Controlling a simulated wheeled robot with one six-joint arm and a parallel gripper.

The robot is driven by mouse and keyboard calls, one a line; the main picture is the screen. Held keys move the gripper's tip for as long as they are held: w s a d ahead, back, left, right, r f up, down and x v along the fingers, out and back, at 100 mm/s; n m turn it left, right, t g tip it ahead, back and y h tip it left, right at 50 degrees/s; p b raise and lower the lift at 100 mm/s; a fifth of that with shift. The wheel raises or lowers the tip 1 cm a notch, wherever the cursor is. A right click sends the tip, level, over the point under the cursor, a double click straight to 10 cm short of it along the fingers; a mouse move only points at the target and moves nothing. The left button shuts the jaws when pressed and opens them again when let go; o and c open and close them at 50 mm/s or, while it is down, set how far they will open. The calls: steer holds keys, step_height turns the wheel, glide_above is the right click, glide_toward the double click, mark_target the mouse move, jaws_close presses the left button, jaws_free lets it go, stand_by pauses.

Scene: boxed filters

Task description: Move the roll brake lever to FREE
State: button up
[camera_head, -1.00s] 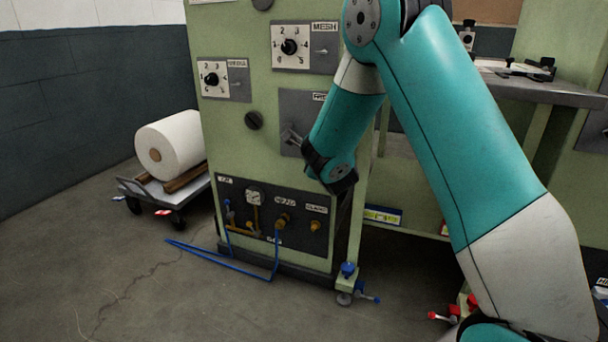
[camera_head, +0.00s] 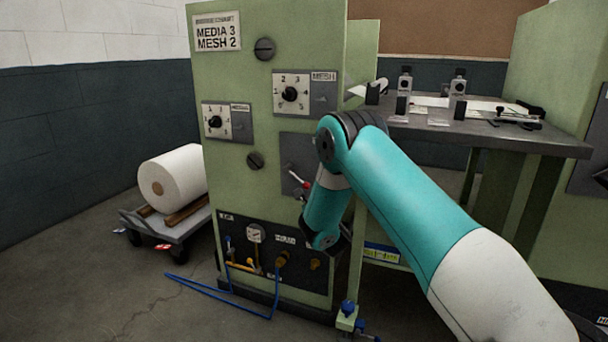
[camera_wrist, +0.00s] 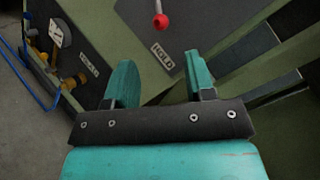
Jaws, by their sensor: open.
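The roll brake lever (camera_head: 297,178) is a short metal handle with a red knob, on a grey plate (camera_head: 290,150) on the green machine's front. In the wrist view its red knob (camera_wrist: 161,21) is at the top, with the rod running up out of frame. The knob points toward a HOLD label (camera_wrist: 162,56). The FREE label is hidden in the head view now. My gripper (camera_wrist: 160,78) is open and empty, its two teal fingers spread below the HOLD label in the picture and apart from the knob. My arm hides the gripper in the head view.
Below the lever is a dark panel (camera_head: 240,262) with a gauge, brass fittings and a blue hose. Two rotary dials (camera_head: 290,93) (camera_head: 215,122) are on the machine face. A cart (camera_head: 182,228) with a white roll stands left. A metal bench (camera_head: 545,143) is at right.

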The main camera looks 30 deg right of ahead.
mark_target(304, 186)
steer(key=p+x, duration=0.1)
steer(key=x, duration=0.4)
steer(key=p+x, duration=0.2)
steer(key=x, duration=0.4)
steer(key=shift+f, duration=0.25)
steer(key=shift+w+d+r, duration=0.1)
steer(key=shift+w+d, duration=0.1)
steer(key=shift+w, duration=0.4)
jaws_close()
steer(key=shift+a, duration=0.15)
